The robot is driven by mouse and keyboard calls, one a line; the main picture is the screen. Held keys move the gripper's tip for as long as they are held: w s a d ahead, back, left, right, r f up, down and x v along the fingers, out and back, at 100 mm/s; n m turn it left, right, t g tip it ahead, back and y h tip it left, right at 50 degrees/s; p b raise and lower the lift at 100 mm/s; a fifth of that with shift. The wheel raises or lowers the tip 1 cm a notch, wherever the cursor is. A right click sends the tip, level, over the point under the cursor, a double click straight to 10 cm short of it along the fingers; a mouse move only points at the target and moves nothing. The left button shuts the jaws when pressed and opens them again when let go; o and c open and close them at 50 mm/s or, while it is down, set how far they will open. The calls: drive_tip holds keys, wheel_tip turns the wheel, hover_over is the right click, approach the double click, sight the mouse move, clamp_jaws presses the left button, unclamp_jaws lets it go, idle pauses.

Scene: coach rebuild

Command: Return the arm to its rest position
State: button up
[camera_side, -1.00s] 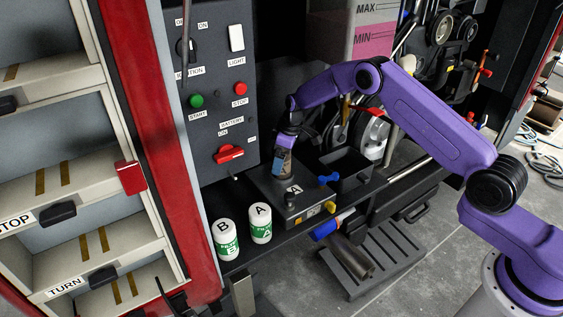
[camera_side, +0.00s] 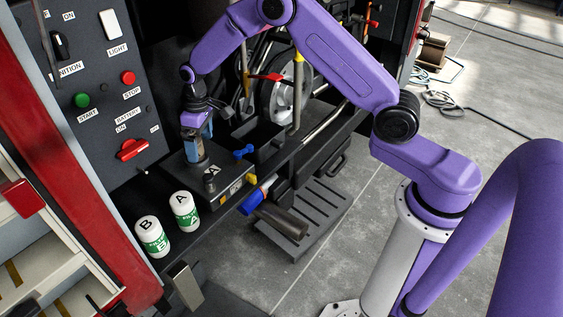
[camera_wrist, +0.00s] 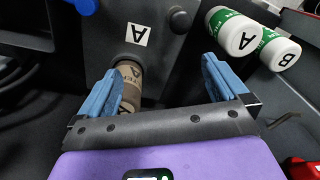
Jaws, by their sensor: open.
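My gripper (camera_side: 196,135) is low over the black filter block (camera_side: 203,170), at the end of my purple arm. In the wrist view its two blue fingers (camera_wrist: 162,72) are spread apart. A dingy brown filter (camera_wrist: 131,78) sits at the block between the fingers, nearer the left one, with a gap to the right one. Its lower end is hidden by the gripper. The block carries a label A (camera_wrist: 136,35) and a dark knob (camera_wrist: 180,20).
White-and-green filters A (camera_side: 184,211) and B (camera_side: 152,237) stand on the ledge left of the block. A switch panel (camera_side: 100,95) rises behind. An open black bin (camera_side: 262,147) and a blue knob (camera_side: 243,152) are close on the right. A slatted step (camera_side: 303,222) lies below.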

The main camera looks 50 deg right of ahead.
drive_tip(key=s+a+r+n, duration=0.2)
drive_tip(key=s+r, duration=0.4)
drive_tip(key=s, duration=0.5)
drive_tip(key=s+a+r+n, duration=0.1)
drive_tip(key=s+r+n, duration=0.1)
drive_tip(key=s+r, duration=0.6)
drive_tip(key=s+d+n, duration=0.1)
drive_tip(key=s+d, duration=0.3)
drive_tip(key=s, duration=0.7)
drive_tip(key=s+d+n, duration=0.2)
drive_tip(key=s+d, duration=0.3)
drive_tip(key=s, duration=0.6)
